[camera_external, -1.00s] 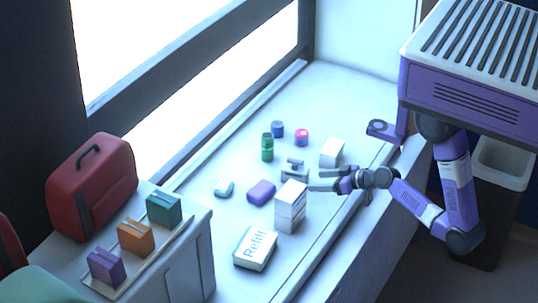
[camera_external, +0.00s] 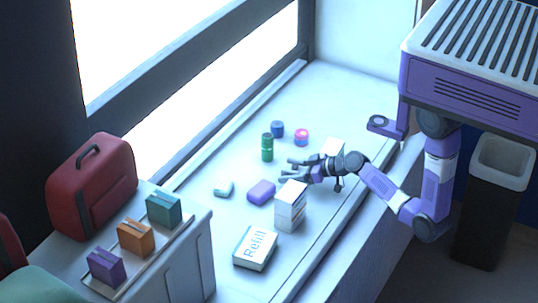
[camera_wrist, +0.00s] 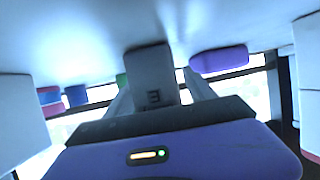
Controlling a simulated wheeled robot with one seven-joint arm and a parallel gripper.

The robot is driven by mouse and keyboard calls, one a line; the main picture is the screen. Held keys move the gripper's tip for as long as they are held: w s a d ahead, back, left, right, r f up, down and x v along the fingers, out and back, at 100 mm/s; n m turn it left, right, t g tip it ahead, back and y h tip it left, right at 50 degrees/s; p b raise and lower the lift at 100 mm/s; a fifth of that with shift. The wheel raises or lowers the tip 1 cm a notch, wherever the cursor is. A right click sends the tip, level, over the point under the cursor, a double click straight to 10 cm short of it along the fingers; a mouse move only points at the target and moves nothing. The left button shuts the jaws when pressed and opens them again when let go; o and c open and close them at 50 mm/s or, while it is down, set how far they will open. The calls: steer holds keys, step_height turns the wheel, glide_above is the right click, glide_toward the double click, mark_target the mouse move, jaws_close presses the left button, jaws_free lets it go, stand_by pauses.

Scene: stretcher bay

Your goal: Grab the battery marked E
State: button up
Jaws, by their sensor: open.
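The battery marked E (camera_wrist: 152,75) is a dark grey block with a letter E on its near face, in the middle of the wrist view. My gripper (camera_wrist: 158,92) is open, with one pale finger on each side of the block. I cannot tell whether either finger touches it. In the external view my gripper (camera_external: 287,170) reaches over the counter from the right, low among the objects. There its fingers and wrist largely cover the battery, so I cannot make it out clearly.
A stacked white box (camera_external: 291,207) stands close in front of my gripper, and another white box (camera_external: 333,147) is behind my wrist. A purple block (camera_external: 261,191), green cylinder (camera_external: 267,148), blue cylinder (camera_external: 277,129) and pink-and-blue cylinder (camera_external: 301,137) are nearby. A Refill box (camera_external: 255,248) lies nearer.

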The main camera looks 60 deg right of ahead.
steer(key=shift+w+a+f, duration=0.1)
steer(key=shift+w+f, duration=0.15)
steer(key=shift+w, duration=0.25)
jaws_close()
steer(key=shift+r, duration=0.1)
